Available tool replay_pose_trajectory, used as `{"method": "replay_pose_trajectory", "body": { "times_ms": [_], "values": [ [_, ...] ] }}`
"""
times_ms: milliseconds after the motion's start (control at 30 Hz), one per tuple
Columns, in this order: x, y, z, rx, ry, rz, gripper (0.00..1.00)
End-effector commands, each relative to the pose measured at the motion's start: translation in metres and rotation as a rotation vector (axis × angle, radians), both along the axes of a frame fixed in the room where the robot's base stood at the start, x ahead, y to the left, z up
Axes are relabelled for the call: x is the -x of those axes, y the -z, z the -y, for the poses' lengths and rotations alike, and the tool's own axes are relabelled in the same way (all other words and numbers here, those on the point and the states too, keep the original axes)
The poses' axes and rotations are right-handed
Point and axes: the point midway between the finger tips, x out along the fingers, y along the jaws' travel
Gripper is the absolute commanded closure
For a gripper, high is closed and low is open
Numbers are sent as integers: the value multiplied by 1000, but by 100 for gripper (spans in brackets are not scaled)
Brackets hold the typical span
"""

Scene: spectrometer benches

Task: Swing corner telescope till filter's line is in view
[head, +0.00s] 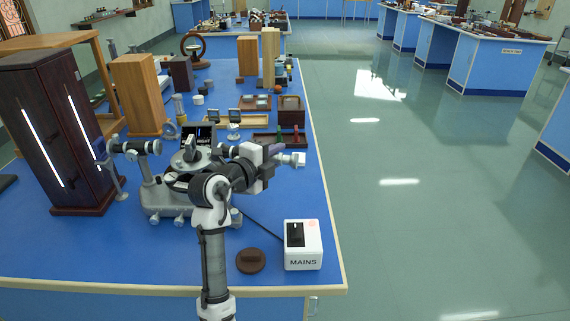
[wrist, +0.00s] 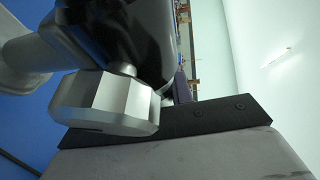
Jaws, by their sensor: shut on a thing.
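The spectrometer (head: 172,204) stands on the blue bench, with a round table (head: 192,160) on top. Its collimator (head: 135,147) points left at a dark cabinet (head: 55,125) with two bright vertical slits. The telescope (head: 298,159) sticks out to the right, its pale end showing beyond my gripper (head: 272,153). My gripper is shut on the telescope; the arm hides much of the tube. In the wrist view, a silver faceted part (wrist: 105,103) and a dark body fill the close view above a grey finger with a black plate. A small dark screen (head: 198,133) stands behind the spectrometer; its content is unreadable.
A white MAINS box (head: 303,250) and a brown round disc (head: 250,261) sit near the front edge. Wooden blocks (head: 140,95), trays (head: 291,110) and small framed pieces (head: 234,115) stand behind. Open floor lies right of the bench.

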Motion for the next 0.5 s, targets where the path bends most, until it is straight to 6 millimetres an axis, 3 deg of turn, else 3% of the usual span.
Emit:
{"method": "replay_pose_trajectory", "body": {
  "times_ms": [367, 400, 500],
  "values": [
    [2, -1, -5, -1, 4, -1, 100],
    [2, -1, -5, -1, 4, -1, 76],
    [2, -1, -5, -1, 4, 0, 63]
  ]
}}
